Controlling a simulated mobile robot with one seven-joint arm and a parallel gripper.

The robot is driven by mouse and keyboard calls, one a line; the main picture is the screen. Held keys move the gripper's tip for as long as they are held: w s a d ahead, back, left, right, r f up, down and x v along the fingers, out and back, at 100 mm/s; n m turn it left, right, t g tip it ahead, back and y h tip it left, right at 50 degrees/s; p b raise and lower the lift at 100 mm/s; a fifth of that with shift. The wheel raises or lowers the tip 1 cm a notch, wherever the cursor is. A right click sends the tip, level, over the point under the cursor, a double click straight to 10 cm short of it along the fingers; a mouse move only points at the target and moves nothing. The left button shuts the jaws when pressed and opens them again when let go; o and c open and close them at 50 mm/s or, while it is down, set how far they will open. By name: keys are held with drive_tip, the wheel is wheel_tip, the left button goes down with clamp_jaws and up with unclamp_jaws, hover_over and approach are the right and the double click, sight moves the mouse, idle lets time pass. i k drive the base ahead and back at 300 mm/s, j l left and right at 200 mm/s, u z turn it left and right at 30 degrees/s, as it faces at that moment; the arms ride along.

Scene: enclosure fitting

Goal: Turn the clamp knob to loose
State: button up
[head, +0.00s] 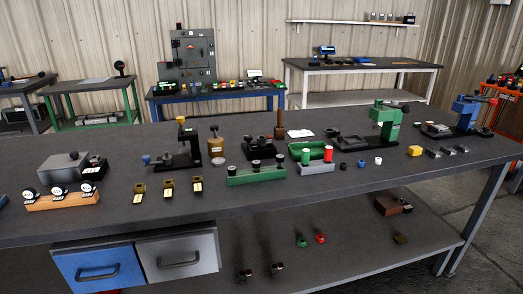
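No single knob can be told for certain as the clamp knob at this size. A black upright fixture (187,150) on the long dark workbench (330,190) has a yellow top (181,120) and a blue knob (146,160) at its left. A green block (256,176) nearer the front carries dark knobs, one at its left end (231,170) and one at its right (280,159). A green press-like fixture (387,121) stands at the right. No knob setting is readable. My gripper is not in view.
Three dial gauges on a wooden block (62,202) and a grey block (62,166) sit at the left. Several small brass pieces (168,187) lie near the front. Blue (98,258) and grey drawers (178,247) hang below. The bench's front right is mostly clear.

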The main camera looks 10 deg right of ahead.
sight(247, 138)
drive_tip(key=i+j, duration=0.3)
drive_tip(key=i, duration=0.85)
drive_tip(key=z, duration=0.05)
